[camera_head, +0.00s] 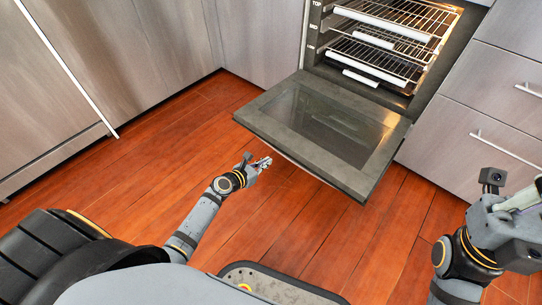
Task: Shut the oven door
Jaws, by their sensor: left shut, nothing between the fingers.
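The oven (312,58) is built into the steel fronts at the top right. Its door (262,116) is folded down and stands open, roughly level, with a dark glass panel in its middle. My left gripper (265,162) is shut and empty, in front of the door's left front part, near its lower edge. I cannot tell whether it touches the door. My right gripper is at the right edge, partly cut off by the frame; its fingers are not clearly visible.
Wire racks (395,58) with white bars sit inside the oven. Drawers with bar handles (507,151) are right of the oven, and steel cabinet fronts (110,50) are to the left. The wooden floor (140,180) is clear between my base and the cabinets.

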